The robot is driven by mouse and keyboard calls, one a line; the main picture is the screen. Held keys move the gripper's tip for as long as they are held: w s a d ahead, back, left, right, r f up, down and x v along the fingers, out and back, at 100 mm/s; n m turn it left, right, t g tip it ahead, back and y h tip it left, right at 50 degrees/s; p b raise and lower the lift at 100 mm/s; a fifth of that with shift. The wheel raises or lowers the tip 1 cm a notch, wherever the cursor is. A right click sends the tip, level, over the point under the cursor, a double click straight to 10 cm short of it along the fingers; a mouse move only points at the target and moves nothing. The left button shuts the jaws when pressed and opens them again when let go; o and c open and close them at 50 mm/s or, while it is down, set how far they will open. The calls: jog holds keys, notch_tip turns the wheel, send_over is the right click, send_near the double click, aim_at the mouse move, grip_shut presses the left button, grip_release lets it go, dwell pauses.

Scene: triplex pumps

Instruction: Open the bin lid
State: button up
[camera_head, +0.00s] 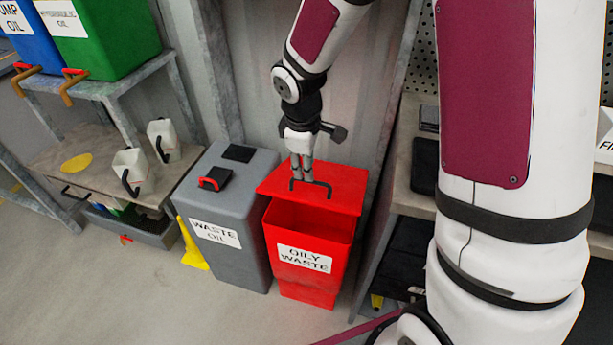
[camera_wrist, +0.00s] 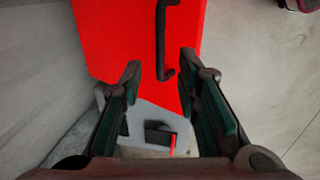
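The red bin (camera_head: 342,262) labelled OILY WASTE stands on the floor. Its red lid (camera_head: 342,184) is partly raised, with the inside of the bin showing between the lid and the front rim. A black handle (camera_head: 326,188) is on top of the lid. My gripper (camera_head: 302,178) points down at the lid by the handle. In the wrist view my gripper (camera_wrist: 161,65) is open, its two fingers well apart. One end of the handle (camera_wrist: 161,35) shows between the fingertips, with gaps on both sides. Whether a finger touches the lid cannot be told.
A grey WASTE OIL bin (camera_head: 234,262) stands close on the left, with a yellow object (camera_head: 190,248) beside it. Shelving (camera_head: 410,195) stands close on the right. A bench with white jugs (camera_head: 132,165) is further left. The floor in front is clear.

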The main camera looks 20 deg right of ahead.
aim_at(307, 182)
jog(key=shift+w+d+f+b, duration=0.15)
jog(key=shift+f+b, duration=0.15)
jog(key=shift+f, duration=0.9)
jog(key=shift+w+d+f+b, duration=0.15)
jog(key=shift+f+b, duration=0.1)
jog(key=shift+f, duration=0.9)
grip_shut()
